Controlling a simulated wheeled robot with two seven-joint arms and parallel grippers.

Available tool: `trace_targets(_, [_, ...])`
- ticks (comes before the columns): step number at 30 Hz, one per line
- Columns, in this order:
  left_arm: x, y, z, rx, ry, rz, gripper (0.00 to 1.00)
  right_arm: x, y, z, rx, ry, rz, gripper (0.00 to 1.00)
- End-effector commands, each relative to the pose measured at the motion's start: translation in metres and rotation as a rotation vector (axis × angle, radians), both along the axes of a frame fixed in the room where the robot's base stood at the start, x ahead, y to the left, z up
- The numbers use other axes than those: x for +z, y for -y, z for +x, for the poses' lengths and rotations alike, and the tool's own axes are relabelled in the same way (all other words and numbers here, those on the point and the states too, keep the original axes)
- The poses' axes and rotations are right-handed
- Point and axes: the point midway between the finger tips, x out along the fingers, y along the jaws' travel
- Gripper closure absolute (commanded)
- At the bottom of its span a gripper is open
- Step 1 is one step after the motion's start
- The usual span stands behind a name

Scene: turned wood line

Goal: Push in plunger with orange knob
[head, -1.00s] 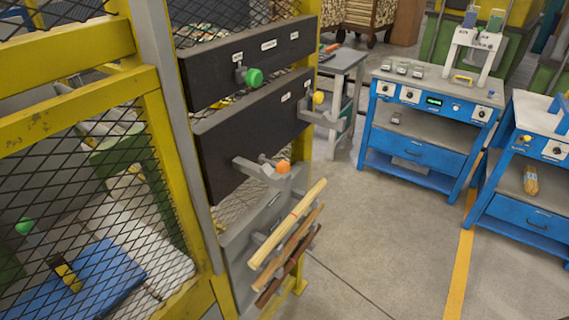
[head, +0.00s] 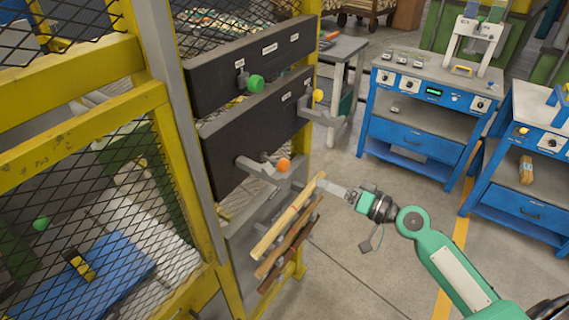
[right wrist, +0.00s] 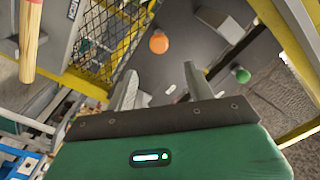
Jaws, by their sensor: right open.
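The orange knob (head: 284,165) is a round ball at the outer end of a grey plunger bracket (head: 258,167) on the lower black panel (head: 235,135). In the right wrist view the orange knob (right wrist: 159,43) shows beyond my fingertips, roughly in line with the gap between them. My right gripper (head: 326,186) is to the right of the knob in the head view, slightly lower, and apart from it. In the right wrist view its fingers (right wrist: 159,76) are spread with nothing between them. My left gripper is not in view.
A green knob (head: 256,83) sits on the upper panel and a yellow knob (head: 318,96) farther along. Pale and dark wooden rods (head: 288,220) lie on a rack just below the orange knob, close to my right gripper. Blue workbenches (head: 425,110) stand at the right.

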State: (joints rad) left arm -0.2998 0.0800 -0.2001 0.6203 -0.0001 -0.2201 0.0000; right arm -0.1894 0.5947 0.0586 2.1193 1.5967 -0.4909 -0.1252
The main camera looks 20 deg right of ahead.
Motion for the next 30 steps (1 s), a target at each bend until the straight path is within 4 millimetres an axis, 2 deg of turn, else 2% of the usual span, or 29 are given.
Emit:
trace_targets(5, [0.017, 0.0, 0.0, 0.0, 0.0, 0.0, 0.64, 0.005, -0.014, 0.019, -0.001, -0.001, 0.002, 0.47])
trace_targets(18, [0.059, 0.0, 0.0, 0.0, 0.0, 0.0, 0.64, 0.004, -0.067, 0.086, -0.001, -0.002, 0.003, 0.47])
trace_targets(24, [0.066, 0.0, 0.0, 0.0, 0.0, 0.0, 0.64, 0.0, -0.079, 0.102, -0.003, -0.003, 0.001, 0.47])
trace_targets(30, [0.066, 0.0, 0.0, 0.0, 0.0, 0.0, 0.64, -0.001, -0.082, 0.106, -0.002, -0.002, -0.001, 0.47])
